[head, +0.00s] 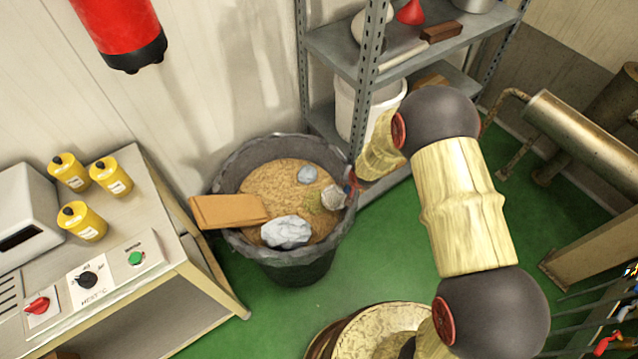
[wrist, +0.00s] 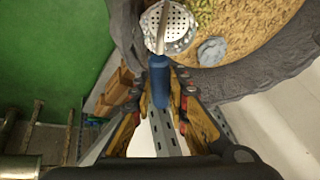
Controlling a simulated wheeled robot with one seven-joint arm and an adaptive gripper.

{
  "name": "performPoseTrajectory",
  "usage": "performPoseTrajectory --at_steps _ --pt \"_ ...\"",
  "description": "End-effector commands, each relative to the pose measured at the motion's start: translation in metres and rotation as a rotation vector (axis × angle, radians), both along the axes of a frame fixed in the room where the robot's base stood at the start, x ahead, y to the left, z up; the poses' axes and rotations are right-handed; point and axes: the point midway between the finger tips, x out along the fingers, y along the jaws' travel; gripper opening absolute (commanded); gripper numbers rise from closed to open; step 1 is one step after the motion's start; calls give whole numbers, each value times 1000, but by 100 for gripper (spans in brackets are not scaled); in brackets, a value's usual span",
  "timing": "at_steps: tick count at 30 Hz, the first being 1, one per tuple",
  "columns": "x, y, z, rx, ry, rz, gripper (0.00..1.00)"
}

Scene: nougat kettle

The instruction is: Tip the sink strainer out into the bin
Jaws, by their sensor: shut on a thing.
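The sink strainer (wrist: 170,28) is a pale metal disc with holes and a blue handle (wrist: 158,85). My gripper (wrist: 160,98) is shut on that handle. The strainer (head: 334,197) hangs over the right inner side of the dark bin (head: 232,172), just inside its rim. It looks tilted; I cannot tell which face shows. The bin's rim (wrist: 262,78) also shows in the wrist view. Yellow-green bits (wrist: 204,14) lie beside the strainer over the brown fill. In the head view my gripper (head: 352,184) is small and partly hidden by my arm.
The bin holds crumpled pale paper (head: 286,231), a grey lump (head: 307,174) and an orange-brown board (head: 228,210) that juts over its left rim. A metal shelf (head: 338,50) stands behind right. A counter with yellow bottles (head: 110,175) is left. Green floor (head: 270,325) is open in front.

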Motion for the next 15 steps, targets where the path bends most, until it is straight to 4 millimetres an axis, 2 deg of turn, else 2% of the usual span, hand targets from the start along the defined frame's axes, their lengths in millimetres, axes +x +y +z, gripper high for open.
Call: performPoseTrajectory --at_steps 15 --pt "0 0 -2 -43 12 -3 0"
